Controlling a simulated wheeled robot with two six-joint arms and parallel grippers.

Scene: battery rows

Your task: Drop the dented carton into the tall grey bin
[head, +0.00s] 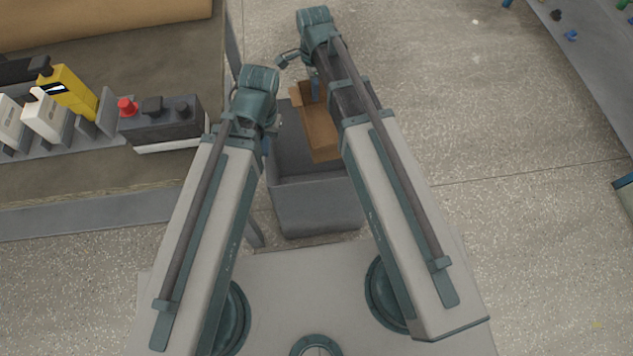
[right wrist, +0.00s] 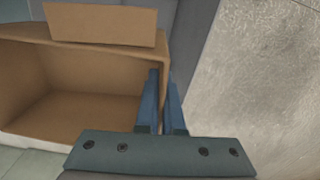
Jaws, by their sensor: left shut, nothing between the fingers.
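The brown cardboard carton (head: 319,132) is over the opening of the tall grey bin (head: 318,211) in the head view, partly covered by my right arm. The right wrist view shows the open carton (right wrist: 75,85) from above, empty inside, with a raised flap. My right gripper (right wrist: 160,100) has its two blue fingers close together on the carton's right wall, one on each side. My left gripper (head: 266,145) is beside the bin's left rim, shut and empty, mostly hidden by its wrist. The carton's height relative to the rim is unclear.
A table (head: 100,190) on the left carries a dark control box (head: 165,120) with a red button, a yellow device (head: 68,92) and white battery packs (head: 45,118) in a row. Speckled floor lies open to the right. Another grey table (head: 590,60) stands at upper right.

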